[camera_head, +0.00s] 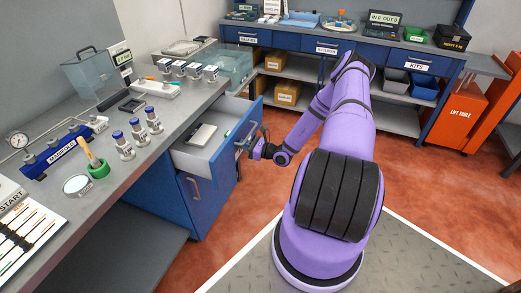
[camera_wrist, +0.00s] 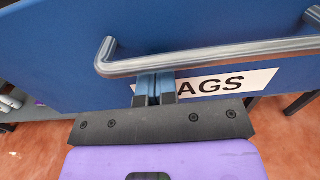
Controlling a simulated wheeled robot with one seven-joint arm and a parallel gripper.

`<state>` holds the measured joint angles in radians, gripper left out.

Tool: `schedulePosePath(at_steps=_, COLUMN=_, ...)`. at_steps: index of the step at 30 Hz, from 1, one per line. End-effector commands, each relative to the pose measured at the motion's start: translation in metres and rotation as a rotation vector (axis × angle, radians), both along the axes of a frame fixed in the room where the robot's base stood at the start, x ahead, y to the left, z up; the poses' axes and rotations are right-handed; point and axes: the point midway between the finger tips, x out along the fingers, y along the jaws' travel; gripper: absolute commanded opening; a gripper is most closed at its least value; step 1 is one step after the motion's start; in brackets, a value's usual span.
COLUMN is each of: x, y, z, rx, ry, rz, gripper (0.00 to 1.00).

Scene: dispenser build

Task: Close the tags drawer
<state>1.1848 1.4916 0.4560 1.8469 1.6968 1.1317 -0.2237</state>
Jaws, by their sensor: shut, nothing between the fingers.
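The tags drawer (camera_head: 229,148) stands pulled out of the blue cabinet under the left counter. Inside it lie a pale flat box (camera_head: 201,135) and a small green item (camera_head: 227,133). In the wrist view its blue front (camera_wrist: 60,65) fills the upper part, with a grey bar handle (camera_wrist: 215,58) and a white label (camera_wrist: 225,83) reading "AGS", its first letter covered by my fingers. My gripper (camera_wrist: 154,82) is shut and empty, fingertips at the drawer front just below the handle bar. I cannot tell whether they touch. My gripper (camera_head: 256,150) shows small in the head view.
A cabinet door (camera_head: 197,195) is below the drawer. The left counter (camera_head: 140,165) holds several vials, a manifold and a green-based tool. A back bench (camera_head: 310,43) has labelled drawers and shelf boxes. Orange carts (camera_head: 466,115) stand at right. The red floor (camera_head: 255,195) beside the drawer is clear.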

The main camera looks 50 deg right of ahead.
Motion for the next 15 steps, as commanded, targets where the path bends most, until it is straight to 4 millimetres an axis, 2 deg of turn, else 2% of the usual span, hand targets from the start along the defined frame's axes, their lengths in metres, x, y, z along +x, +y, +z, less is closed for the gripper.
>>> schedulePosePath(at_steps=1, x=0.014, y=0.007, z=0.000, rx=0.000, ry=-0.002, rz=0.004, gripper=0.00)
schedulePosePath(at_steps=6, x=0.058, y=0.026, z=0.000, rx=0.000, ry=-0.001, rz=0.003, gripper=0.00)
schedulePosePath(at_steps=15, x=0.128, y=0.054, z=0.000, rx=0.000, ry=-0.002, rz=0.003, gripper=0.00)
